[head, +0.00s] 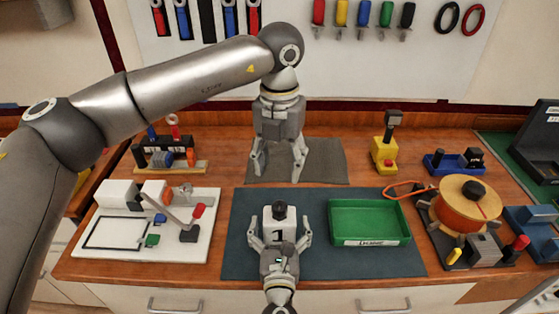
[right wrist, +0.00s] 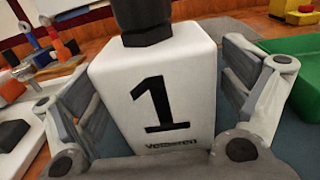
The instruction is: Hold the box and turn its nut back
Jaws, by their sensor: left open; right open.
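The white box (head: 287,227) marked with a black 1 stands upright on the dark mat (head: 240,262). Its black nut (head: 279,210) sits on top; in the right wrist view the nut (right wrist: 146,22) is cut off by the top edge. My right gripper (head: 279,232) is open, with one finger on each side of the box. In the right wrist view a gap shows at the right finger (right wrist: 250,85); contact at the left finger (right wrist: 80,105) is hard to tell. My left gripper (head: 278,174) is open and empty, behind the box and above the grey mat (head: 325,160).
A green tray (head: 370,239) lies right of the box. A white board with switches (head: 110,255) is at left. A cable spool (head: 467,205) stands at right. A yellow device (head: 384,152) and a blue one (head: 440,162) stand at the back right.

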